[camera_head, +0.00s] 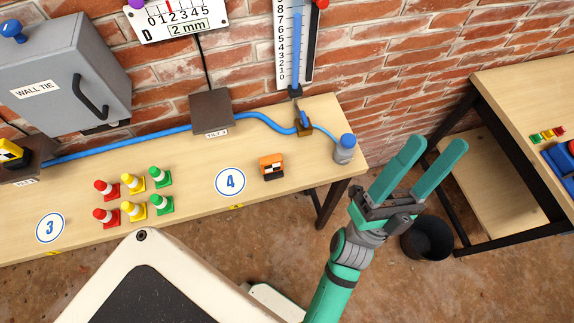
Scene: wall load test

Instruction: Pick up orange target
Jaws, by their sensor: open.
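The orange target (271,167) is a small orange and black block on the wooden table, just right of the round "4" marker. My gripper (432,148) has two teal fingers spread apart with nothing between them. It is to the right of the orange target and past the right end of the table in the picture, clear of the target. The target is fully in view.
A blue-capped bottle (344,149) stands at the table's right end, between target and gripper. Several small cones (133,197) stand left of the "4" marker (230,182). A blue hose (150,137) runs along the back. A black bin (427,238) is on the floor.

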